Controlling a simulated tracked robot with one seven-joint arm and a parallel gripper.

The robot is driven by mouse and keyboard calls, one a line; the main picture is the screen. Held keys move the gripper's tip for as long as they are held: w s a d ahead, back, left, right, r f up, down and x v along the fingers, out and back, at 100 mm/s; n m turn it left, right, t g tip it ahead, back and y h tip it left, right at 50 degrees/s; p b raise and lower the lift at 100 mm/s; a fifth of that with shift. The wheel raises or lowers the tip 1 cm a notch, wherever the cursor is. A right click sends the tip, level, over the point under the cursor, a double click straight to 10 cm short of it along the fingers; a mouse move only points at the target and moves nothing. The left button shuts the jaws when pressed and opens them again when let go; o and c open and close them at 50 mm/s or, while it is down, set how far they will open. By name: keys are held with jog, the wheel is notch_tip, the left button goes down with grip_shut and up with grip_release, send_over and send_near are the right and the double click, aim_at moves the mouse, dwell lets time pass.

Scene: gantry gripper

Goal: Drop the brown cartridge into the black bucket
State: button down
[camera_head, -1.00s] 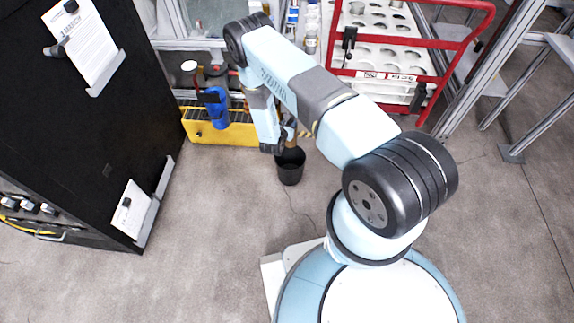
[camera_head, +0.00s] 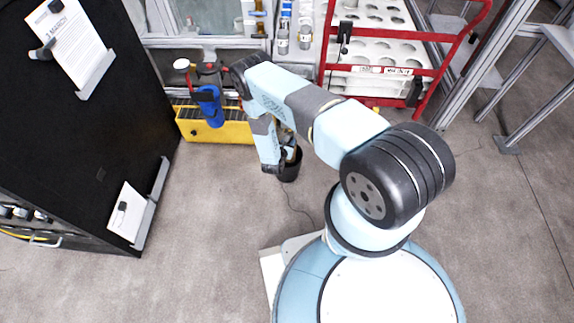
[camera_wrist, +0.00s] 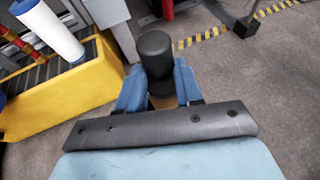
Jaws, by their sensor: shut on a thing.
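In the wrist view, the blue fingers of my gripper (camera_wrist: 158,82) are shut on a dark-ended cylinder, which I take to be the cartridge (camera_wrist: 155,50); a sliver of brown shows low between the fingers. In the head view a little brown shows by the fingers. How high the cartridge is over the bucket cannot be told. The bucket is not clearly seen in the wrist view.
A yellow box (camera_head: 228,130) with a blue-bodied part (camera_head: 210,106) stands behind and left of the bucket. A black cabinet (camera_head: 85,125) fills the left side. A red-framed rack (camera_head: 440,62) stands at the back right. Grey floor around the bucket is open; a thin cable lies there.

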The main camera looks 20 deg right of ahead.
jog(key=shift+f, duration=0.6)
jog(key=c, duration=0.7)
grip_release()
jog(key=shift+o, duration=0.2)
jog(key=v, duration=1.3)
jog(key=shift+s+a, duration=0.3)
jog(key=shift+r, duration=0.1)
